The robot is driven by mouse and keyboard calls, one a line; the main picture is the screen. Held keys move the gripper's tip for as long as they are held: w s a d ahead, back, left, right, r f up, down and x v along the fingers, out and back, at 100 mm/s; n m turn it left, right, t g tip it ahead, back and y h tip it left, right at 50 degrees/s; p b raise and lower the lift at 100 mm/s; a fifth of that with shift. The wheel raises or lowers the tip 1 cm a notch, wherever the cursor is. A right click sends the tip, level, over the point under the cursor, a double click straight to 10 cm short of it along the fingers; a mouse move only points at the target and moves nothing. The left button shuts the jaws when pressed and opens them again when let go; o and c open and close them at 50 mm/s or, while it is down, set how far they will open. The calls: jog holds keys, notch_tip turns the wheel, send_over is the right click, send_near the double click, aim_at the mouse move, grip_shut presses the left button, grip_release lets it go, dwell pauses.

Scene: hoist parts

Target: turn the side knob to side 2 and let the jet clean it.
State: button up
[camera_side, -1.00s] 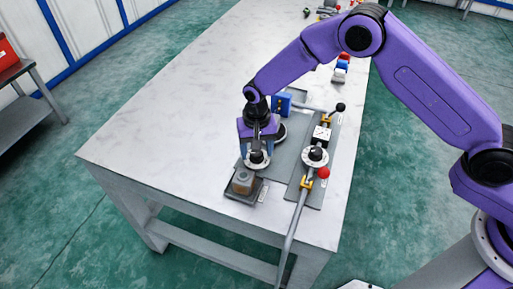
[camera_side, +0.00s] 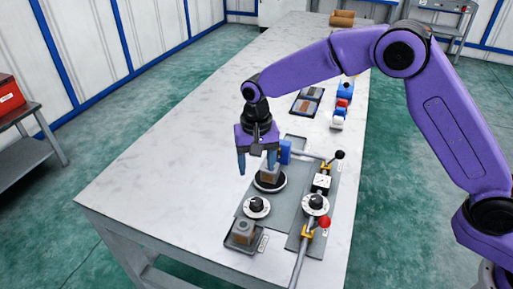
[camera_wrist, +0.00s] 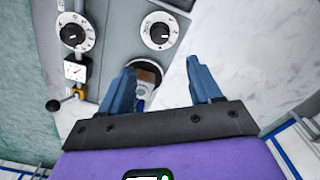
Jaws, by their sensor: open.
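My gripper (camera_side: 257,168) is open and empty, fingers apart, above and behind the left knob. The left knob (camera_side: 257,204), black on a white dial, sits on the grey plate; it also shows in the wrist view (camera_wrist: 159,33). A similar right knob (camera_side: 315,203) stands on the neighbouring plate. I cannot read either setting. A brownish block (camera_side: 268,174) sits on a round turntable (camera_side: 270,187), partly behind my right finger; in the wrist view the turntable (camera_wrist: 147,74) lies beside one finger. A blue block-shaped part (camera_side: 285,152), perhaps the jet, stands beside it. No spray shows.
A gauge (camera_side: 322,183), a red-ball lever (camera_side: 324,222) and a black-ball lever (camera_side: 340,155) stand along the right plate. Another block (camera_side: 243,230) sits in a front tray. The table's left side is clear.

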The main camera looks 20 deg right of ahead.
jog(key=shift+r, duration=2.25)
